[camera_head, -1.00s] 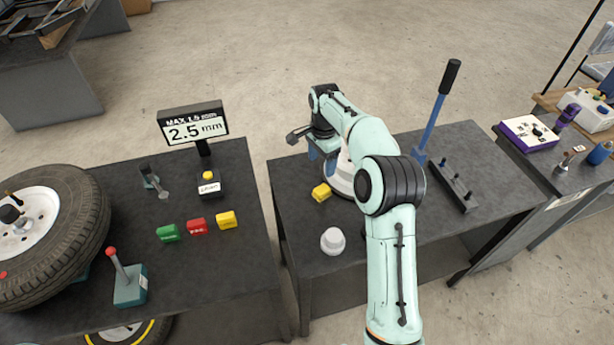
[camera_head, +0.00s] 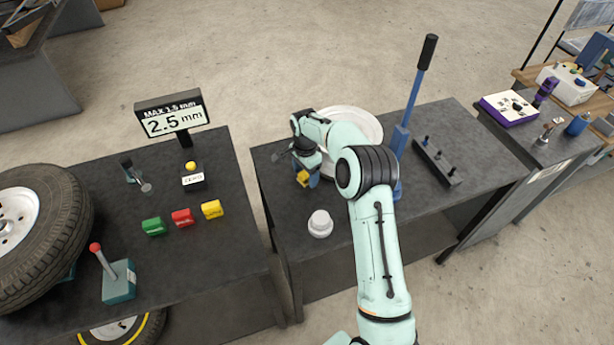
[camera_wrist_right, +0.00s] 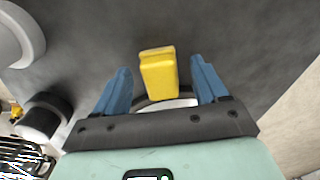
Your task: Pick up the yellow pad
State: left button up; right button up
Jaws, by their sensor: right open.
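A small yellow block (camera_head: 302,179), which appears to be the pad, is on the dark right-hand table, partly covered by my right gripper (camera_head: 307,177). In the right wrist view the yellow block (camera_wrist_right: 158,74) is between the two blue fingers of my right gripper (camera_wrist_right: 160,68), with a gap on each side. The gripper is open and points down at the block. Another yellow block (camera_head: 212,210) with a label sits on the left table, beside a red block (camera_head: 182,217) and a green block (camera_head: 153,226). My left gripper is not in view.
A white round knob-like part (camera_head: 320,224) stands in front of the gripper. A large white dish (camera_head: 360,121) and a blue lever (camera_head: 412,105) stand behind my arm. A display reading 2.5 mm (camera_head: 173,118) and a tire (camera_head: 45,235) are on the left table.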

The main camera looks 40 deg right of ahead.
jog(key=shift+f, duration=0.4)
jog(key=c, duration=1.2)
jog(key=shift+r, duration=0.1)
